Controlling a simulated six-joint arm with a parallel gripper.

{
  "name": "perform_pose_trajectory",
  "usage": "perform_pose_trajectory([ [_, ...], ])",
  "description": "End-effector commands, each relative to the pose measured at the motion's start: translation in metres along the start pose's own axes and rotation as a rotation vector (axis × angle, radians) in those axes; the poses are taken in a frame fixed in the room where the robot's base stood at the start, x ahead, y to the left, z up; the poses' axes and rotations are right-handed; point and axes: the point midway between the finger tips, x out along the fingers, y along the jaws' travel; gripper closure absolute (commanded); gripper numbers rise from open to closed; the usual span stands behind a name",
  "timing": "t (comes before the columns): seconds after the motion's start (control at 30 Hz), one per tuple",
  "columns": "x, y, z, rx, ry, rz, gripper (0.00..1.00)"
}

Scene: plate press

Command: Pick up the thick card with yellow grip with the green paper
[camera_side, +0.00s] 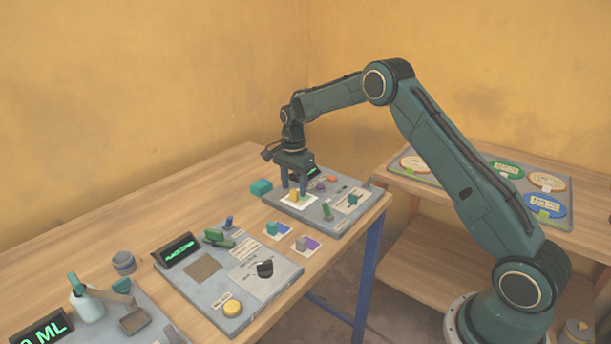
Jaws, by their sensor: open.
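A card with a yellow grip (295,197) lies on the grey panel (330,220) at the back right of the table. The card's visible border looks white, and I cannot make out green paper on it at this size. My gripper (294,190) points down over this card, with its two fingers apart on either side of the yellow grip. The fingers partly cover the card, and I cannot tell whether they touch the grip.
A teal block (261,187) stands left of my gripper. Another panel (205,272) with a yellow button (233,308) is nearer. The table's back left is clear.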

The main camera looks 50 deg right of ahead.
Motion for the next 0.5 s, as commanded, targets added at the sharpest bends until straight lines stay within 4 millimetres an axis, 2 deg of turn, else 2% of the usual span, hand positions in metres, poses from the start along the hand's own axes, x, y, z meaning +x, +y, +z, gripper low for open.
perform_pose_trajectory([
  [0.2, 0.024, -0.001, -0.001, 0.000, 0.000, 0.001, 0.51],
  [0.5, 0.030, -0.002, -0.001, 0.000, 0.000, 0.000, 0.51],
])
